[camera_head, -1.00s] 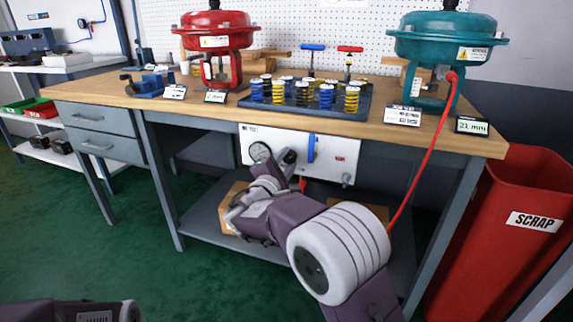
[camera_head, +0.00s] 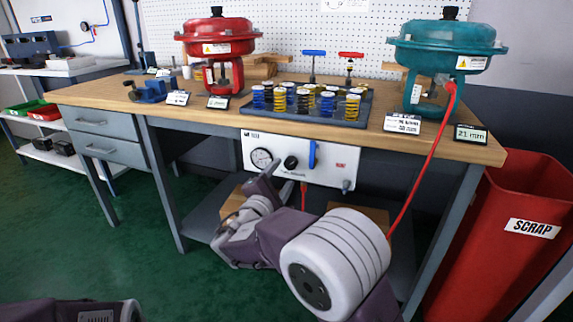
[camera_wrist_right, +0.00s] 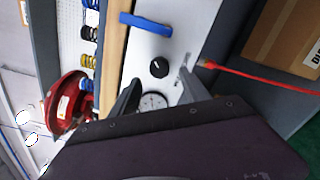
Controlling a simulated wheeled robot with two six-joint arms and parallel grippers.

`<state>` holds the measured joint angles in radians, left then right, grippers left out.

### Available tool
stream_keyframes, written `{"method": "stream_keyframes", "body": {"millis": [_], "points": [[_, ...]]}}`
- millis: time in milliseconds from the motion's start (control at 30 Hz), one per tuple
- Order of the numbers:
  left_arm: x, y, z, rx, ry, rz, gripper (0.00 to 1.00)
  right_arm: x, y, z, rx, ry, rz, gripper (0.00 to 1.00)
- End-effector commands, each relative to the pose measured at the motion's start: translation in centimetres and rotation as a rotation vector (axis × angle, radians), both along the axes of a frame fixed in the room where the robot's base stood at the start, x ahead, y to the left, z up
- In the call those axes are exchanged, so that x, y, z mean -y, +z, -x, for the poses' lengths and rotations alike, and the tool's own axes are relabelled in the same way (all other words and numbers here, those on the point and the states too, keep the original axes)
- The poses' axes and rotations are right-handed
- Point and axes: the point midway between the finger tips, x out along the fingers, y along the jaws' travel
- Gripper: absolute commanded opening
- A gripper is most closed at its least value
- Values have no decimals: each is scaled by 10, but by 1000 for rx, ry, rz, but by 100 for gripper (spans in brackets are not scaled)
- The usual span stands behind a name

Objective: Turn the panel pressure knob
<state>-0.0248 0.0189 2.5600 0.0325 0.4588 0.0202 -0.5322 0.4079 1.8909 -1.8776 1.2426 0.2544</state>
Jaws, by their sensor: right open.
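The white pressure panel (camera_head: 332,172) hangs under the front edge of the workbench. Its black knob (camera_head: 290,163) sits between a round gauge (camera_head: 262,158) and a blue lever (camera_head: 312,154). My right gripper (camera_head: 268,176) is in front of and below the panel, apart from the knob. In the right wrist view the knob (camera_wrist_right: 159,68) shows whole, with a white mark, just beyond the open fingers (camera_wrist_right: 158,92). The gauge (camera_wrist_right: 153,102) shows between the fingers, its lower part hidden by my gripper body. My left gripper is not in view; only part of that arm shows.
A red hose (camera_head: 423,165) runs from the teal actuator (camera_head: 447,45) down past the bench front. A red actuator (camera_head: 217,40) and a spring tray (camera_head: 366,110) stand on the bench. A red scrap bin (camera_head: 510,240) is at right. Open green floor lies at left.

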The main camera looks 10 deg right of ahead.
Motion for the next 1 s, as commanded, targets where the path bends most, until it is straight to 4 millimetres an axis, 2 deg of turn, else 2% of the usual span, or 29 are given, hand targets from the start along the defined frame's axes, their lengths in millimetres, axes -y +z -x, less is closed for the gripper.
{"method": "stream_keyframes", "body": {"millis": [33, 200, 567, 667, 733, 767, 800, 867, 900, 967, 1000], "points": [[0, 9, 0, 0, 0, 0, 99, -7, 4, 8, -3, 4, 0, 54], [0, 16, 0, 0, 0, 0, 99, -20, 2, 29, -1, 2, 0, 54], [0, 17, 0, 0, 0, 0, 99, -20, 1, 33, 0, -6, -1, 54], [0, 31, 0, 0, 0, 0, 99, 10, 23, 31, 16, -65, -11, 54], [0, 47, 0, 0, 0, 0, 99, 54, 50, 37, 35, -154, -27, 54], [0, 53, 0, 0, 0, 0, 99, 79, 55, 46, 25, -215, -46, 54], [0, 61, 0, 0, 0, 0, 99, 113, 51, 64, -8, -311, -94, 54], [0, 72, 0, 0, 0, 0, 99, 155, 31, 100, -87, -455, -202, 54], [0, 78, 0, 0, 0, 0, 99, 175, 13, 126, -147, -546, -290, 54], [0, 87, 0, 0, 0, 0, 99, 192, -18, 171, -237, -682, -448, 54], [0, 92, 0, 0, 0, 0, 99, 194, -40, 201, -291, -766, -568, 54]]}}
